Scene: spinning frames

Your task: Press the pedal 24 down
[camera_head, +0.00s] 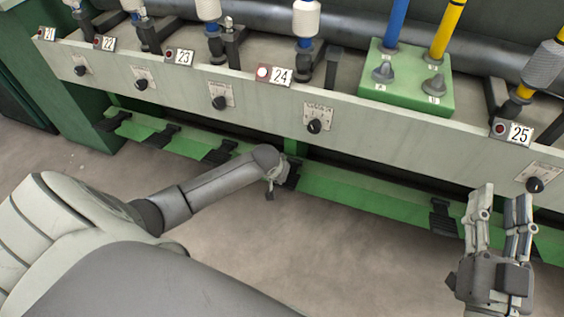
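The number plate 24 (273,75) is on the upper edge of the pale front panel. Below it, on the green lower rail, is a black pedal (292,174), which by its position appears to be pedal 24. My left gripper (271,184) is right at this pedal's left side and partly hides it. Contact cannot be made out, and its fingers are too small and hidden to tell open from shut. My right gripper (498,200) is at the lower right, fingers pointing up and apart, with nothing between them.
Other black pedals lie along the green rail (350,190), such as one (220,152) to the left and one (441,216) to the right. Black knobs (315,126) line the pale panel. A green box (410,88) stands above. The floor (350,250) in front is bare.

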